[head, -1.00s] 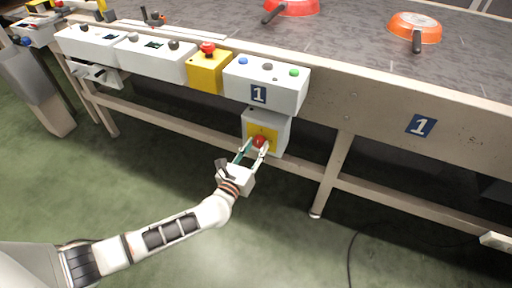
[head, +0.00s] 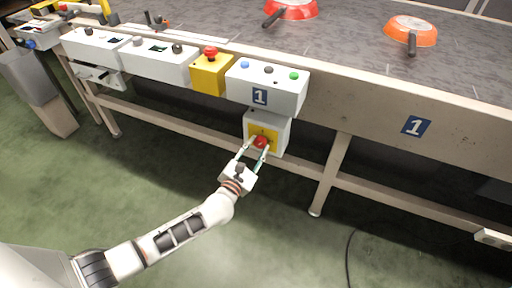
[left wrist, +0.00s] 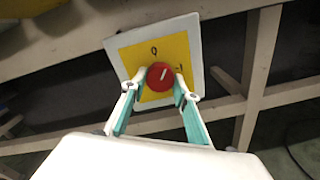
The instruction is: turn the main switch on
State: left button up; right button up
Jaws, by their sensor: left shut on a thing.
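The main switch is a red round knob (head: 261,142) on a yellow plate, on a white box (head: 280,128) below the conveyor's edge. In the left wrist view the knob (left wrist: 161,76) carries a pale line pointing up and right, between the marks 0 and 1 on the yellow plate (left wrist: 183,50). My left gripper (head: 258,145) is shut on the knob, with one finger on each side of it; the fingers also show in the left wrist view (left wrist: 155,88). My right gripper is not in view.
Above the switch is a control box (head: 268,88) with blue, dark and green buttons. A yellow box (head: 212,76) with a red button sits left of it. Orange pans (head: 411,31) lie on the conveyor. A table leg (head: 329,175) stands right of the switch.

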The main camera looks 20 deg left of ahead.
pick_arm(q)
jog(key=shift+r+m, duration=0.25)
jog(key=shift+m, duration=0.75)
jog(key=shift+m+p, duration=0.5)
jog(key=shift+m, duration=0.4)
jog(key=shift+m+p, duration=0.3)
jog(key=shift+m, duration=1.6)
jog(key=shift+m+p, duration=0.3)
jog(key=shift+m, duration=0.2)
jog(key=shift+f+m, duration=0.1)
jog(key=shift+m, duration=0.3)
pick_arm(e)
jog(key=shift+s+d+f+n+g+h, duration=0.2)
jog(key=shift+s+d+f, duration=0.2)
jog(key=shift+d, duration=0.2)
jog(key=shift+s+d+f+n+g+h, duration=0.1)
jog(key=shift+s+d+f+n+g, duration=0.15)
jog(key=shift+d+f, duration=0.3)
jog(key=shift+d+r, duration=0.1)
